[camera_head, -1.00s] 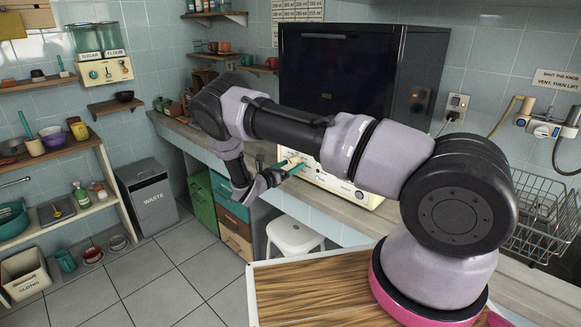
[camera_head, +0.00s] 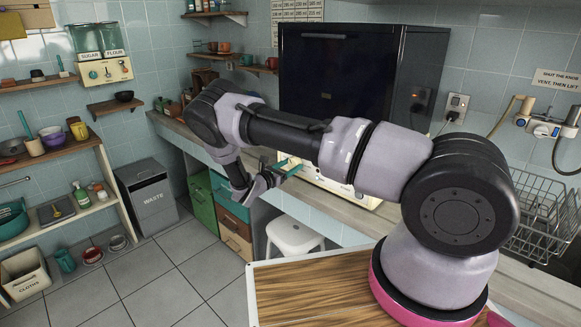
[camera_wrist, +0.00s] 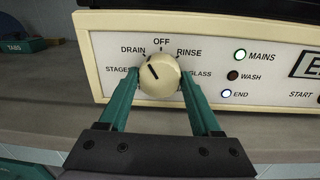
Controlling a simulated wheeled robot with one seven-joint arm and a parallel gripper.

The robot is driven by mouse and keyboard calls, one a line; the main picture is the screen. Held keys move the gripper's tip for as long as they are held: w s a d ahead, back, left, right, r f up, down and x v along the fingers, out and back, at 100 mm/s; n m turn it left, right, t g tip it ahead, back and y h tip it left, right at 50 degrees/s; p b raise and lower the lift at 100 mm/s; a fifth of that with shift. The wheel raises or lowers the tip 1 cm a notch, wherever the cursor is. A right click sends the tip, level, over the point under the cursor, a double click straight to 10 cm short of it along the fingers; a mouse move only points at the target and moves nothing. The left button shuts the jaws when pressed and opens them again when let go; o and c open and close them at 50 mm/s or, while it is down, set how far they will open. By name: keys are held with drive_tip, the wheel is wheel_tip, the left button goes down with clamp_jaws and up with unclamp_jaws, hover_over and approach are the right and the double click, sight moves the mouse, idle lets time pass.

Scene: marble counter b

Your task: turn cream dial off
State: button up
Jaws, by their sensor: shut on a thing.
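The cream dial (camera_wrist: 161,75) is a round knob on the white front panel of a cream-framed appliance (camera_wrist: 84,60). Its black pointer line tilts up and left, toward the DRAIN label and left of OFF at the top. RINSE and GLASS are on its right, and a partly covered STAGE label is on its left. My gripper (camera_wrist: 161,82) has teal fingers shut on the dial, one on each side. In the head view my gripper (camera_head: 284,168) is at the appliance front, and the dial is too small to make out there.
A dark hood (camera_head: 335,75) stands on the counter. A white stool (camera_head: 294,236) is below. A blue TABS container (camera_wrist: 18,46) is at left.

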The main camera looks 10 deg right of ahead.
drive_tip(key=m, duration=0.5)
drive_tip(key=shift+m, duration=0.4)
idle(0.4)
drive_tip(key=o, duration=1.4)
drive_tip(key=shift+c, duration=0.2)
drive_tip(key=shift+a, duration=0.1)
drive_tip(key=v, duration=1)
drive_tip(key=shift+s+a+f, duration=0.15)
drive_tip(key=shift+s+a, duration=0.05)
drive_tip(key=shift+a, duration=0.1)
